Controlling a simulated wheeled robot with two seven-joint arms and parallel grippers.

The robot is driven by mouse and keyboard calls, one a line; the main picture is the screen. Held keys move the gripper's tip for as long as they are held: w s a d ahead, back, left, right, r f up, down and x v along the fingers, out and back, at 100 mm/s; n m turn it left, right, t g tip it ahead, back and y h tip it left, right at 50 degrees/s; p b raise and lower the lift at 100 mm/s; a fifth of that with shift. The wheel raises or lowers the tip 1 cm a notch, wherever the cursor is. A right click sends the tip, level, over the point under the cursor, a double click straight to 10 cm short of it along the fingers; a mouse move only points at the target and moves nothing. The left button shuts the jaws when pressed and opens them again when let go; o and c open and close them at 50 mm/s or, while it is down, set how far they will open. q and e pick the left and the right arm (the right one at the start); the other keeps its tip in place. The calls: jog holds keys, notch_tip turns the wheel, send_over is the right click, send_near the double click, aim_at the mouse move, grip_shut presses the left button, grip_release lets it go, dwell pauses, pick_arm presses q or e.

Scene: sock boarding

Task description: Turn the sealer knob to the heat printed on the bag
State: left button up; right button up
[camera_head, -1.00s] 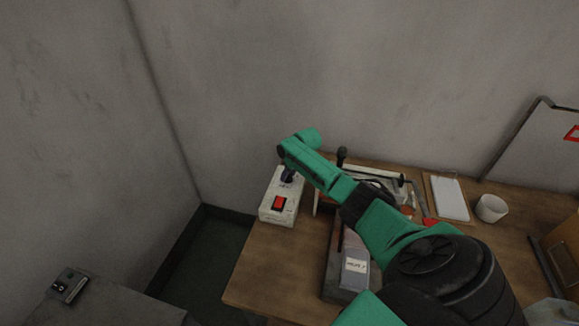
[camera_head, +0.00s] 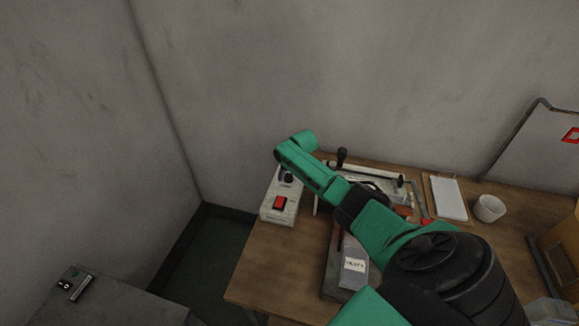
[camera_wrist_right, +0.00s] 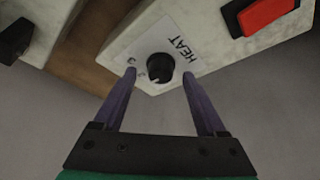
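The sealer's white control box (camera_head: 270,216) stands at the table's left edge, with a red switch (camera_head: 280,204) on top. Its black round knob (camera_wrist_right: 160,67) shows in the right wrist view, with "HEAT" printed beside it and small marks around it. My right gripper (camera_wrist_right: 159,76) is open, with one purple finger on each side of the knob and gaps between. The scale marks are too small to read, partly near a finger. The grey bag (camera_head: 353,279) lies front of the sealer. Its white label appears to start with "HEAT"; the number is not legible. My left gripper is not in view.
The sealer's bar (camera_head: 368,170) and black-knobbed handle (camera_head: 341,155) stand right of the control box, partly behind my right arm. A clipboard (camera_head: 449,198) and white cup (camera_head: 489,208) are farther right. A grey cabinet (camera_head: 120,305) stands at lower left.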

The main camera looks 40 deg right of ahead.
jog(key=v, duration=1.4)
jog(key=shift+r, duration=0.2)
